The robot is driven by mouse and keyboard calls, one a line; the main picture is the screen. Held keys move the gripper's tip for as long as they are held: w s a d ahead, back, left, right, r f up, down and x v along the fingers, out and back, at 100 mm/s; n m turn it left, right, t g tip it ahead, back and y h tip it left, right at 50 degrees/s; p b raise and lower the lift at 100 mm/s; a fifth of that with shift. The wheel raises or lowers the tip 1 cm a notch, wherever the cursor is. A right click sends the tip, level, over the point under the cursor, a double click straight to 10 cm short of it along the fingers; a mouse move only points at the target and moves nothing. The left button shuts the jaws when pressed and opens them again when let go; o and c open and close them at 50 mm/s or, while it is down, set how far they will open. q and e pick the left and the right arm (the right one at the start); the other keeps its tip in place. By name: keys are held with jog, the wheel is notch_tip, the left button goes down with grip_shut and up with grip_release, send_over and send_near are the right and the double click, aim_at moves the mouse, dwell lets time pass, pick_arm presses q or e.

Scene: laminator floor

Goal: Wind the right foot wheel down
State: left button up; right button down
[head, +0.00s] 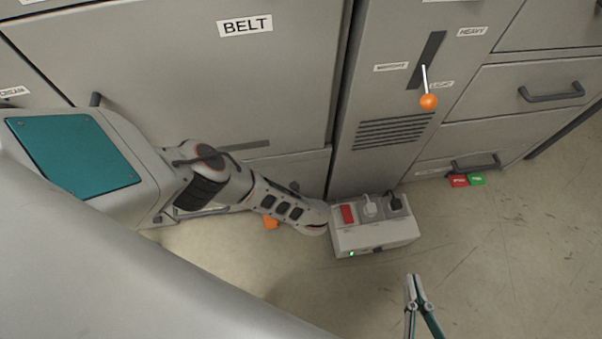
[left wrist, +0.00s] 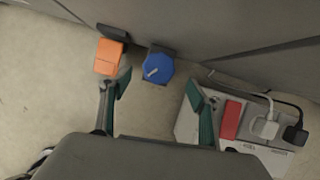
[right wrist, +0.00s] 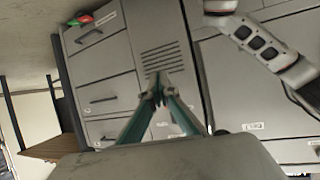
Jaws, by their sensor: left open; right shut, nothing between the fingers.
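A blue wheel knob (left wrist: 158,68) with a pale pointer mark sits low against the grey cabinet in the left wrist view; in the head view my left arm hides it. An orange block-shaped piece (left wrist: 109,56) is just left of it, and it also shows in the head view (head: 270,223). My left gripper (left wrist: 160,97) is open, its fingertips apart and short of the knob, with nothing between them.
A grey power box (head: 374,238) with a red switch and plugs stands on the floor, close to my left gripper's right finger in the left wrist view. An orange-knobbed lever (head: 428,101) juts from the cabinet. Red and green blocks (head: 467,180) lie beside the drawers. Floor at right is clear.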

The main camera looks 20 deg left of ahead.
pick_arm(q)
jog(key=f+b, duration=0.1)
jog(key=f, duration=0.1)
jog(key=a+f+b, duration=0.1)
jog(key=f+b, duration=0.1)
jog(key=f, duration=0.1)
jog(key=shift+w+a+f, duration=0.1)
jog(key=shift+w+f, duration=0.05)
jog(key=shift+f, duration=0.2)
jog(key=shift+w+a+f+b, duration=0.15)
jog(key=shift+w+f+b, duration=0.25)
jog(key=shift+f, duration=0.05)
jog(key=shift+w, duration=0.35)
pick_arm(e)
jog(key=a+m, duration=0.1)
jog(key=s+a+m, duration=0.1)
jog(key=a, duration=0.1)
jog(key=a+m+y, duration=0.1)
jog(key=a+m, duration=0.1)
jog(key=shift+s+f, duration=0.15)
jog(key=shift+f, duration=0.2)
pick_arm(q)
jog(key=c, duration=1.1)
